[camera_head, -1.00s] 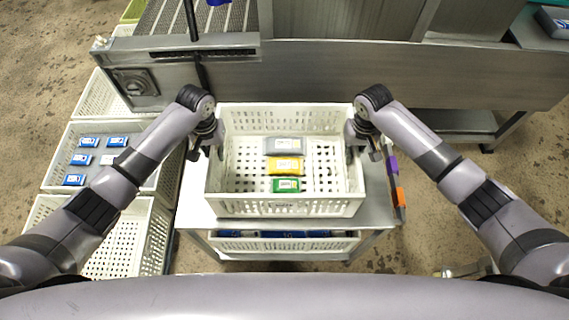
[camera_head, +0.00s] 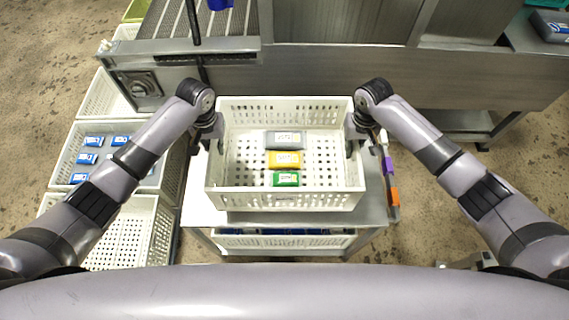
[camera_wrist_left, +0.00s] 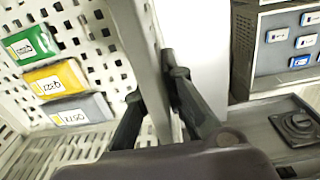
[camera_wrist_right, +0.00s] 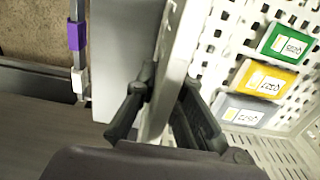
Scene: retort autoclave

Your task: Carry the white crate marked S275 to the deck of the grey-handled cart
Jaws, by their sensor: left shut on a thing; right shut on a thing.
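A white perforated crate (camera_head: 285,203) is in the middle of the head view, level, over a grey metal cart top (camera_head: 374,205). It holds a grey pack (camera_head: 284,139), a yellow pack (camera_head: 285,159) and a green pack (camera_head: 286,179). A mark on its near side is too small to read. My left gripper (camera_head: 212,145) is shut on its left wall, which also shows between the fingers in the left wrist view (camera_wrist_left: 150,55). My right gripper (camera_head: 353,143) is shut on its right wall. Whether the crate touches the cart top, I cannot tell.
Another white crate (camera_head: 340,240) sits on the shelf below. Several white crates stand at the left, one (camera_head: 66,160) with blue packs. A steel machine (camera_head: 330,66) runs along the back. Purple (camera_head: 387,164) and orange (camera_head: 393,196) pieces hang at the cart's right edge.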

